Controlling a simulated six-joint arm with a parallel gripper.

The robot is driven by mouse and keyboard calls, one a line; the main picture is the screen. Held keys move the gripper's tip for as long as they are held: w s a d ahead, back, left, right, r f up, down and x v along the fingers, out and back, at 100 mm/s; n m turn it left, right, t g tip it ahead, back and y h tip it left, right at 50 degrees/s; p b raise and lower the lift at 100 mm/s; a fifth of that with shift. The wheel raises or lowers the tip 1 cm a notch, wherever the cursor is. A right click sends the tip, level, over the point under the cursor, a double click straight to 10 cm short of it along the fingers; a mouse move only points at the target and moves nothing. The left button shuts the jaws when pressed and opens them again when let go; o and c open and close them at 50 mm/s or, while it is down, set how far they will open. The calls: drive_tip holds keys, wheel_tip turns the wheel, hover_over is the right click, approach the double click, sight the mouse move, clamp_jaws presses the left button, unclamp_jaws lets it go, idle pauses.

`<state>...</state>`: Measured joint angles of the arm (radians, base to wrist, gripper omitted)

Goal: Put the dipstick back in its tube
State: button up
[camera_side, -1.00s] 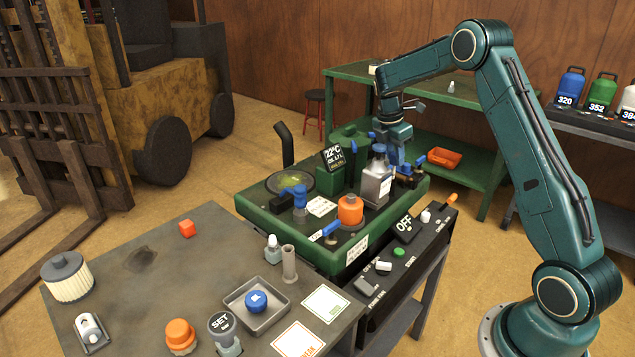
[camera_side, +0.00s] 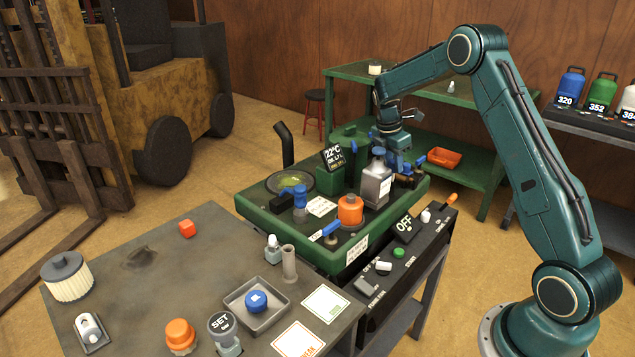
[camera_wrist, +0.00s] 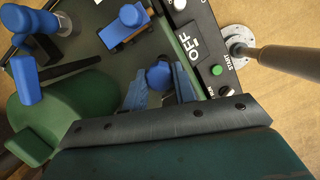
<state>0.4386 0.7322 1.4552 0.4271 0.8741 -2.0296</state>
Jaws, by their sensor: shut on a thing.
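My gripper (camera_side: 400,163) is low over the back right of the green engine deck (camera_side: 260,218), behind and right of the grey bottle (camera_side: 376,186). In the wrist view my gripper (camera_wrist: 160,80) is shut on a round blue knob, which I take to be the head of the dipstick (camera_wrist: 158,73). The dipstick's rod is hidden below the knob in the wrist view and behind other parts in the side view. I cannot pick out the tube's mouth, or tell whether the rod is in it.
An orange cap (camera_side: 350,210), a blue-topped fitting (camera_side: 299,200) and a green housing with a display (camera_side: 333,160) stand on the deck. A black panel (camera_side: 405,228) reading OFF lies along its right side. The grey table (camera_side: 215,258) in front holds several loose parts.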

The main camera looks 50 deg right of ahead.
drive_tip(key=shift+f, duration=1.6)
drive_tip(key=o, duration=1)
drive_tip(key=shift+o, duration=0.2)
drive_tip(key=shift+a, duration=0.1)
drive_tip(key=shift+r, duration=4.1)
drive_tip(key=shift+s+r, duration=0.1)
drive_tip(key=shift+s, duration=0.05)
drive_tip(key=s+a+r, duration=0.4)
drive_tip(key=s+r, duration=0.2)
drive_tip(key=r, duration=0.3)
drive_tip(key=shift+s, duration=0.2)
